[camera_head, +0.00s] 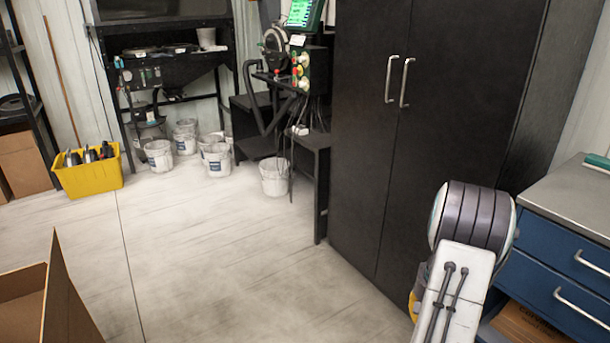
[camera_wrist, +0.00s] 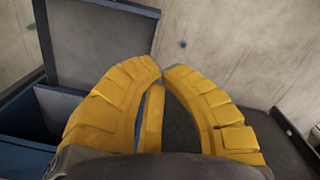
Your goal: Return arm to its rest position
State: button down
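My gripper (camera_wrist: 161,70) shows in the wrist view with its thick yellow fingers curved inward. Their tips come together at the middle, and I see nothing held between them. In the head view my arm (camera_head: 465,265) rises at the lower right, with its dark banded joint in front of the black cabinet and beside the blue drawers. The fingers are mostly hidden behind the arm there.
A tall black cabinet (camera_head: 425,110) stands close behind my arm. A blue drawer unit (camera_head: 560,275) with a grey top is at the right. A yellow crate (camera_head: 88,180), several white buckets (camera_head: 275,178) and an open cardboard box (camera_head: 65,305) stand around clear floor (camera_head: 200,270).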

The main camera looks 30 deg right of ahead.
jog(key=w+a+r+n+t+h+p, duration=0.1)
jog(key=w+a+r+n+p, duration=0.3)
jog(key=a+r, duration=0.65)
jog(key=a+r+n+t+p, duration=0.1)
jog(key=a+r+p, duration=0.6)
jog(key=r, duration=0.7)
jog(key=s+a+r+n+t+p, duration=0.1)
jog(key=s+a+r+n+p, duration=0.2)
jog(key=a+r, duration=0.4)
jog(key=s+a+r+n+p, duration=0.3)
jog(key=s+a+r+p, duration=0.3)
jog(key=a+r+p, duration=0.1)
jog(key=shift+s+a+r+t+y, duration=0.3)
jog(key=shift+a+r+t, duration=0.1)
jog(key=shift+a+r, duration=0.2)
